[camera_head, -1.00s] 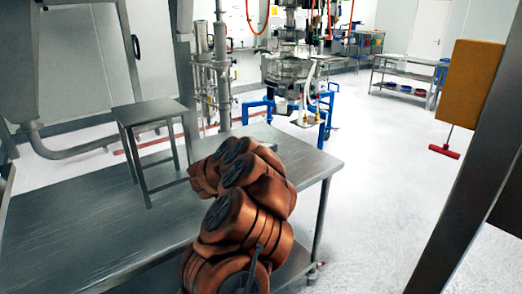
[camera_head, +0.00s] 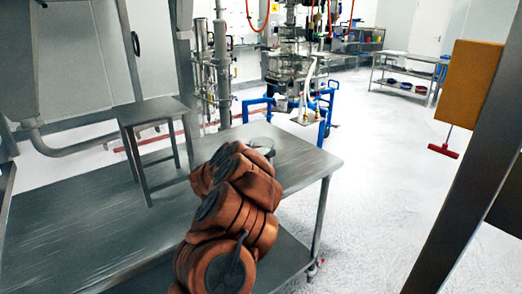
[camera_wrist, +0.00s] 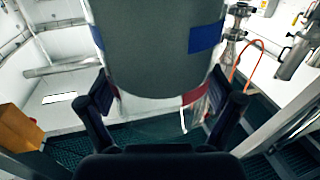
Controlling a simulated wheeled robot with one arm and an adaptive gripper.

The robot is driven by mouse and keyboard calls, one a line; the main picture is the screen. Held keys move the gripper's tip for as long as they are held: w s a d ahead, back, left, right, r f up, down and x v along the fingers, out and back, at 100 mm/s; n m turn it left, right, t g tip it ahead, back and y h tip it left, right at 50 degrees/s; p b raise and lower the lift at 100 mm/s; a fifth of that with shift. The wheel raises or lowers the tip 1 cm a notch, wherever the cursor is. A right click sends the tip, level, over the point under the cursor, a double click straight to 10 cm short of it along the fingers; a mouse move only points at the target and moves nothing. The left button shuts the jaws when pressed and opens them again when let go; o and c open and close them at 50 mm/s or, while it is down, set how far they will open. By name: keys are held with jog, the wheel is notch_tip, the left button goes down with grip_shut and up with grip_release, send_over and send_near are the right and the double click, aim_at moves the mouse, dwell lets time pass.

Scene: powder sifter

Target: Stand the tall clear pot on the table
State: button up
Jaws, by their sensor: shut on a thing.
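The tall clear pot (camera_wrist: 152,45) fills the top middle of the wrist view, between my fingers. It looks grey-green, with a blue patch and a red patch at its right side. My gripper (camera_wrist: 158,92) is shut on it, one finger on each side. In the head view my arm hides most of the gripper. A small round, pale rim (camera_head: 262,143) shows just behind the arm over the steel table (camera_head: 75,225); it may be the pot's top. Whether the pot's base touches the table cannot be seen.
A small steel stool-like stand (camera_head: 155,110) stands on the table to the left of my arm. The table's right corner behind my arm is bare. A steel post (camera_head: 465,190) and an orange-brown panel (camera_head: 472,82) are at the right. Machinery (camera_head: 290,65) stands behind.

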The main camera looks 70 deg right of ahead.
jog(key=shift+f, duration=0.1)
jog(key=o, duration=1.5)
jog(key=b+v, duration=0.1)
jog(key=v, duration=1.1)
jog(key=shift+b, duration=0.35)
jog(key=shift+s, duration=0.1)
